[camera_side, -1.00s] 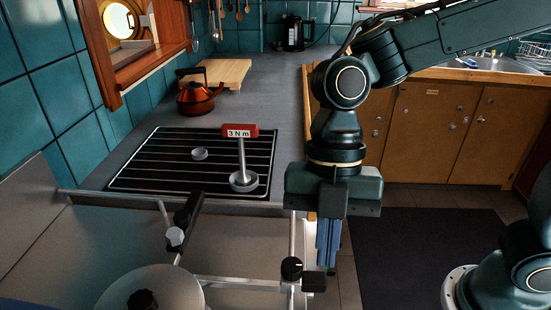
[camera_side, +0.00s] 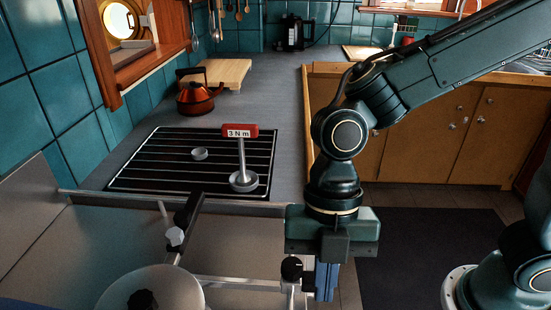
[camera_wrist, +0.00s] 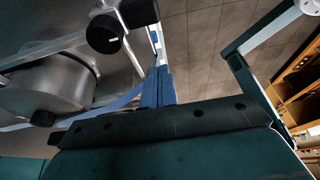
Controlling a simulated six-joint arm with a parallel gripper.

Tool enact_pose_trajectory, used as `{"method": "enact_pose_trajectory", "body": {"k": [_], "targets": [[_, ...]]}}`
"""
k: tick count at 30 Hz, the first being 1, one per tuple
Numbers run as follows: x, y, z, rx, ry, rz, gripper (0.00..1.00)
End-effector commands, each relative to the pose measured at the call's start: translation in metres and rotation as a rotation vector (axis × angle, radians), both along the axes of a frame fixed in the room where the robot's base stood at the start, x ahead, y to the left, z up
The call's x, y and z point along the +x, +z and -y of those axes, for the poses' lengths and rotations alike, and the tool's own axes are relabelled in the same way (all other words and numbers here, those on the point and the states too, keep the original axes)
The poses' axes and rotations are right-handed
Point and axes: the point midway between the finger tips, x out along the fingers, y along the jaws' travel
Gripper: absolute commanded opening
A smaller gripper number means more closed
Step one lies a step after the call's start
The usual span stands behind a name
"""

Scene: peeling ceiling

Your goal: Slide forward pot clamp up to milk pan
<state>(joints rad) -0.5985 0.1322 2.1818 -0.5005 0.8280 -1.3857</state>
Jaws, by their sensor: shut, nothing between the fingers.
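The milk pan (camera_side: 172,284), a round silver pan with a black knob on its lid, is at the lower left in the side view and at the left in the wrist view (camera_wrist: 62,78). A clamp with a round black knob (camera_side: 291,268) sits on the rail to its right; the knob also shows in the wrist view (camera_wrist: 103,33). Another clamp, with a black arm and pale knob (camera_side: 176,236), is behind the pan. I cannot tell which is the forward one. My gripper (camera_side: 326,290) has blue fingers, shut and empty, just right of the black knob. Contact is unclear.
A metal rail (camera_side: 240,283) runs between the pan and the right clamp. A black grill (camera_side: 150,170) behind carries a red-headed weight marked 3 N m (camera_side: 240,132) and a small ring. An orange kettle (camera_side: 198,97) stands farther back. Dark floor lies to the right.

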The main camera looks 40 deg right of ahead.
Motion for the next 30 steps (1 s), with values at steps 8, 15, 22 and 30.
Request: {"method": "enact_pose_trajectory", "body": {"k": [8,15,22,30], "targets": [[-0.009,-0.036,-0.009,-0.002,0.002,-0.003,0.00],[-0.003,-0.046,-0.003,0.000,-0.003,0.000,0.00],[0.010,-0.046,0.010,-0.001,-0.003,-0.001,0.00],[0.017,-0.045,0.017,0.000,-0.001,0.000,0.00]]}}
